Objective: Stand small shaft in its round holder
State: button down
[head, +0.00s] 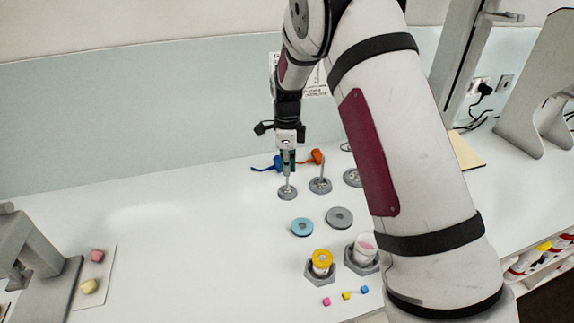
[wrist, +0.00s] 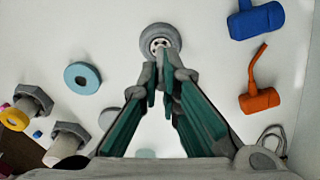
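My gripper (head: 287,160) points straight down at the back of the white table. It is shut on the small shaft (head: 286,179), a thin grey rod that hangs upright below the fingers. The shaft's lower end meets a round grey holder (head: 287,194); whether it is fully seated cannot be told. In the wrist view, my gripper (wrist: 165,72) has its green-padded fingers close together, with the round holder (wrist: 158,40) just beyond the tips. The fingers hide most of the shaft there.
A second round holder (head: 320,187) with a rod stands close to the right; a third (head: 352,178) is partly behind my arm. Blue (head: 266,167) and orange (head: 311,157) hammer-like tools lie behind. A blue ring (head: 302,227) and grey disc (head: 339,217) lie in front.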

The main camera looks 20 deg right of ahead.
jog(key=shift+f, duration=0.45)
dwell(0.3)
jog(key=c, duration=1.2)
grip_release()
jog(key=shift+o, duration=0.2)
jog(key=shift+r, duration=0.15)
jog(key=shift+r+p, duration=0.3)
jog(key=shift+r, duration=3.05)
